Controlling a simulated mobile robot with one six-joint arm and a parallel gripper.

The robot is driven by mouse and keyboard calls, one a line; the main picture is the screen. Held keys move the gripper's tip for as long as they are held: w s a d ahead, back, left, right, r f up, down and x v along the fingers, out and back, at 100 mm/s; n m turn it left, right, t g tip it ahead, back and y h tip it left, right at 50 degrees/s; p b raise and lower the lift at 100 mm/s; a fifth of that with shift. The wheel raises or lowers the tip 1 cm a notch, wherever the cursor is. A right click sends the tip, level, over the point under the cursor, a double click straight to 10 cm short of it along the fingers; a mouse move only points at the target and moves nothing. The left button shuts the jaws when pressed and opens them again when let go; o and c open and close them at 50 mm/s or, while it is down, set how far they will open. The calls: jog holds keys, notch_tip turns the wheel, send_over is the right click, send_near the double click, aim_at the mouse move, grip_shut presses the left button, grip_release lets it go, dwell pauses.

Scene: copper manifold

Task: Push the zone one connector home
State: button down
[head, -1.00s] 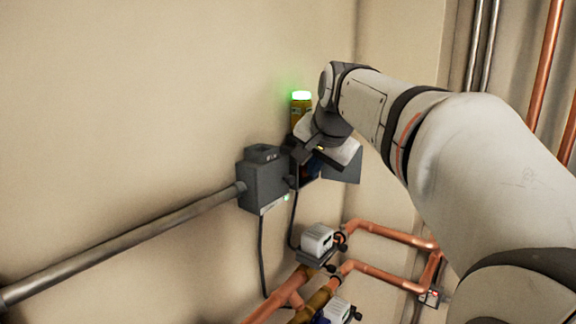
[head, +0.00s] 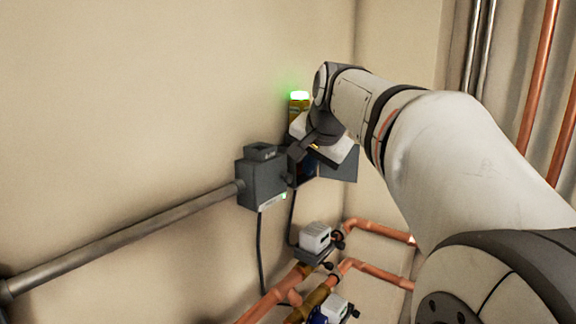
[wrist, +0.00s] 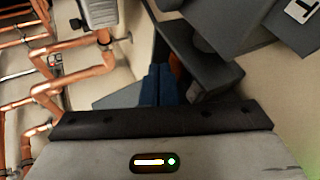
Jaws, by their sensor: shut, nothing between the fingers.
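My gripper (head: 306,164) is in front of a small grey enclosure on the wall in the head view. In the wrist view its two blue fingers (wrist: 159,84) lie side by side, shut, with nothing held. They point into the open grey enclosure (wrist: 205,72). A small orange-brown part (wrist: 176,66) shows just beyond the fingertips, mostly hidden. I cannot tell if it is the zone one connector, or if the fingers touch it. In the head view my gripper hides the inside of the enclosure.
A grey junction box (head: 262,184) with a conduit (head: 130,232) sits left of the gripper. A grey panel (head: 340,164) stands to the right. A green-lit lamp (head: 299,96) is above. Copper pipes (head: 375,275) and a white valve actuator (head: 315,238) are below. Open wall lies left.

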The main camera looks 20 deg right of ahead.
jog(key=s+d+f+v, duration=0.1)
jog(key=d+v, duration=0.1)
jog(key=v, duration=0.9)
jog(key=shift+s+r+b, duration=0.15)
jog(key=shift+s+b, duration=0.15)
jog(key=shift+b, duration=0.15)
jog(key=s+a+f+n+g, duration=0.1)
jog(key=s+f, duration=0.4)
jog(key=f, duration=0.6)
jog(key=s+a+f+n+g, duration=0.1)
jog(key=s+a+f+n, duration=0.3)
jog(key=f, duration=0.7)
jog(key=s+a+f+n+g, duration=0.2)
jog(key=s+f, duration=0.4)
jog(key=f, duration=0.5)
jog(key=shift+s+a+f+n, duration=0.3)
jog(key=shift+a+n, duration=0.35)
jog(key=shift+n, duration=0.35)
